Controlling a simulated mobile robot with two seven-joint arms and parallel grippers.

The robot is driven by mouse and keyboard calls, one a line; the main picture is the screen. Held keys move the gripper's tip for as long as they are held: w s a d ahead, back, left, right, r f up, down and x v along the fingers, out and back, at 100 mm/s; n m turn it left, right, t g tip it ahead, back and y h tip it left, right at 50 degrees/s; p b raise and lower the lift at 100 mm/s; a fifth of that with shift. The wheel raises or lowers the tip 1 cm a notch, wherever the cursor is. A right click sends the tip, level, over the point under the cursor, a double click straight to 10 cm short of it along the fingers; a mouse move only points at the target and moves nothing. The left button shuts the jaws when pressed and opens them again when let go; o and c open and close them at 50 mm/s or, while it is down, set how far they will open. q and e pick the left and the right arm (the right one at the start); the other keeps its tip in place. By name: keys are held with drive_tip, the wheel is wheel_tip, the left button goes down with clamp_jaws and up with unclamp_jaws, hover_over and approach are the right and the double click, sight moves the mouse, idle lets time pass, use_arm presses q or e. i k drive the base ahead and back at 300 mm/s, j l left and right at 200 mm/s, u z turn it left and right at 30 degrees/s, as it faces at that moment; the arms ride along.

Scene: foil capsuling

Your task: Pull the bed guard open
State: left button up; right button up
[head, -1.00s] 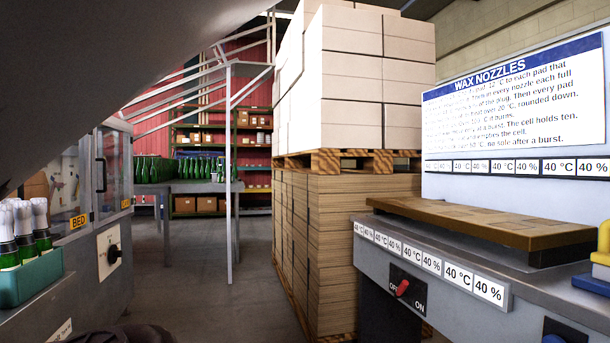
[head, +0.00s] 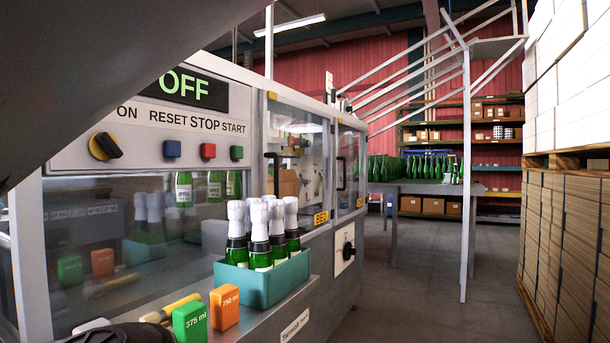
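The bed guard (head: 300,165) is a clear panel in a grey frame on the left machine's side. It has a dark vertical handle (head: 273,181) at its left side and a yellow BED label (head: 320,218) at its lower right. It looks closed. Neither gripper can be made out. A large grey link of my own arm covers the upper left, and a dark part at the bottom left edge cannot be identified.
A teal crate of foil-topped bottles (head: 262,287) stands on the machine's ledge in front of the guard. Green (head: 190,324) and orange (head: 224,306) blocks sit beside it. A second handled door (head: 348,170) is farther along. Floor (head: 420,290) to the right is clear, up to stacked pallets (head: 565,230).

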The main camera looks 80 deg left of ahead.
sight(328, 215)
drive_tip(key=u, duration=1.4)
drive_tip(key=i+j+u, duration=0.15)
drive_tip(key=u, duration=0.3)
drive_tip(key=i+u, duration=0.4)
drive_tip(key=k+l+u, duration=0.2)
drive_tip(key=u, duration=0.25)
drive_tip(key=k, duration=0.1)
